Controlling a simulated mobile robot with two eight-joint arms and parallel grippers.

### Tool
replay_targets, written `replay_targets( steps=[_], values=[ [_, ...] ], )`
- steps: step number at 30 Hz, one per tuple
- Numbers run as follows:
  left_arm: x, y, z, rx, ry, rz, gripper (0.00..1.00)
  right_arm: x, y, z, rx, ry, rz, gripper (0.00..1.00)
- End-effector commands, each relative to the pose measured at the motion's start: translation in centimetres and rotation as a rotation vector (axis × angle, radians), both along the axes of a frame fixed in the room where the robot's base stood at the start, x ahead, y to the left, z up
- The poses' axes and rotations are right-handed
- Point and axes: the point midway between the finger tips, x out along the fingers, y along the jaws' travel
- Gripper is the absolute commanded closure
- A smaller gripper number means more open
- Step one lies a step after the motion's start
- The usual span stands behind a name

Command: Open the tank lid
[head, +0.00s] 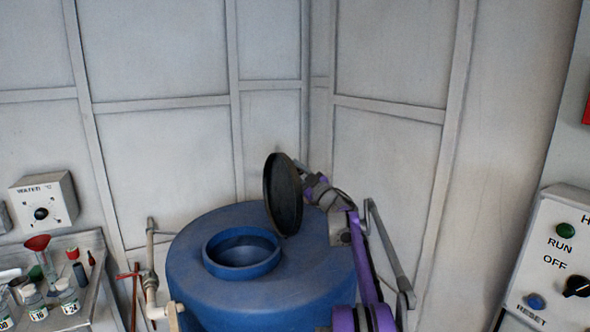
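The blue tank (190,265) stands in the lower middle, with a raised round opening (240,250) on its top that is uncovered. The dark round tank lid (283,195) stands nearly upright at the right side of the opening, tilted back. My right arm, purple and grey, comes up from the lower right. My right gripper (309,180) is just behind the lid's right side, close to or touching it. Its fingertips are small and partly hidden by the lid, so I cannot tell whether they are open or shut. My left gripper is out of view.
White pipes with a valve (151,280) run along the tank's left side. A shelf (97,285) with small bottles and a red funnel (38,243) is at the lower left, below a dial box (44,201). A control panel (552,250) stands at the right. Panelled walls close off the back.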

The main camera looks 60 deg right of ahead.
Motion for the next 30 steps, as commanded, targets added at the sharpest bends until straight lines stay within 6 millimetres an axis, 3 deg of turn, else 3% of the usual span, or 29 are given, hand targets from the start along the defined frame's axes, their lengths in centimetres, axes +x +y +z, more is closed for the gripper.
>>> replay_targets(
  steps=[5,12,18,30],
  values=[
    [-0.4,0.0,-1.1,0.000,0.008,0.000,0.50,-1.8,0.5,-0.9,-0.001,0.002,-0.002,0.73],
    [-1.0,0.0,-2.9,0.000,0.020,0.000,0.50,-6.4,1.8,-2.6,0.000,0.002,-0.003,0.73],
    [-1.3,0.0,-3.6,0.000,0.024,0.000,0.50,-8.9,2.6,-3.4,0.000,0.001,-0.002,0.73],
    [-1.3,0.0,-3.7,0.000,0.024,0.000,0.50,-9.7,2.9,-3.5,0.000,0.000,0.000,0.73]
  ],
)
